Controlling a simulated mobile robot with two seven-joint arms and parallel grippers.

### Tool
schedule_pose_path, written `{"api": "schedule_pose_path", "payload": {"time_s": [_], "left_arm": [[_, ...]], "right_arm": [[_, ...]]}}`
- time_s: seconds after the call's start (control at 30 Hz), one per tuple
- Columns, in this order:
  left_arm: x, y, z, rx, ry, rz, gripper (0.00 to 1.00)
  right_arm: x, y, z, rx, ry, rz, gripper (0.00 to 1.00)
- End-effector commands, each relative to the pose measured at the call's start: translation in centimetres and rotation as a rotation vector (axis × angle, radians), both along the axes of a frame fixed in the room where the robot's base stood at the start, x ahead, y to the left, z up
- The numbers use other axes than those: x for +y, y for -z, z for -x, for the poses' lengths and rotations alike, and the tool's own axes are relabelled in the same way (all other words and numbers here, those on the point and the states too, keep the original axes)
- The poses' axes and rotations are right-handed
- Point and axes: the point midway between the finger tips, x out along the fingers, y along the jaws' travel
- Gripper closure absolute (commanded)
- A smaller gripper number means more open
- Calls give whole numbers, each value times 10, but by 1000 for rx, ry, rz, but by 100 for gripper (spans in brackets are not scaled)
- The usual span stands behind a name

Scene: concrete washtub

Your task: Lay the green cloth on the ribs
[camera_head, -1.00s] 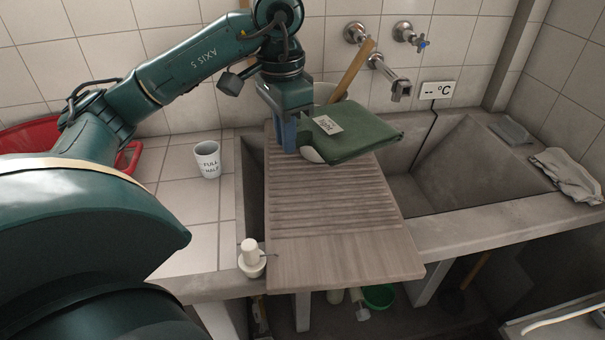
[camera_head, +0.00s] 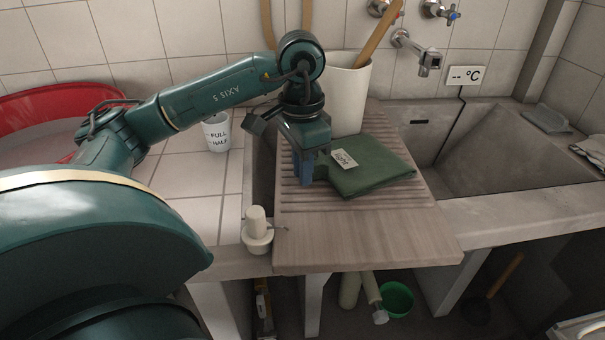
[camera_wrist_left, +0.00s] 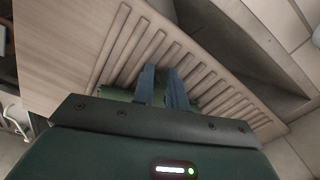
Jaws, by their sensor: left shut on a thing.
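The green cloth (camera_head: 372,168) is folded into a flat pad with a pale tag on its left part. It lies low over the ribs (camera_head: 330,200) of the wooden washboard (camera_head: 360,240); I cannot tell whether its whole underside touches them. My left gripper (camera_head: 308,178) is at the cloth's left edge, pointing down and shut on it. In the left wrist view the fingers (camera_wrist_left: 164,80) are close together above the ribs, and only small bits of the cloth (camera_wrist_left: 116,94) show; the gripper body hides the rest. My right gripper is not in view.
A white cup (camera_head: 216,132) and red basin (camera_head: 50,108) are at left. A white pump bottle (camera_head: 257,230) stands by the board's left edge. The sink basin (camera_head: 510,150) opens at right, below the tap (camera_head: 425,55).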

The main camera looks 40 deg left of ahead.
Motion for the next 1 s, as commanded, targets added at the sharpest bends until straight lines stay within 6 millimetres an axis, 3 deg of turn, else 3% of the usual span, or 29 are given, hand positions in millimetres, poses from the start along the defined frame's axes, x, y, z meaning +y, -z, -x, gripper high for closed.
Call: {"api": "schedule_pose_path", "payload": {"time_s": [0.27,0.3,0.53,0.83,1.0], "left_arm": [[0,2,0,-1,0,0,100],[0,1,0,0,0,0,83],[0,0,0,0,0,0,64],[0,-3,0,0,0,0,64],[0,-26,-1,-4,1,3,64]], "right_arm": [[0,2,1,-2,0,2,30],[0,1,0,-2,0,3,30],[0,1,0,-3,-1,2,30],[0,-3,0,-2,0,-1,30],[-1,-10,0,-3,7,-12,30]]}}
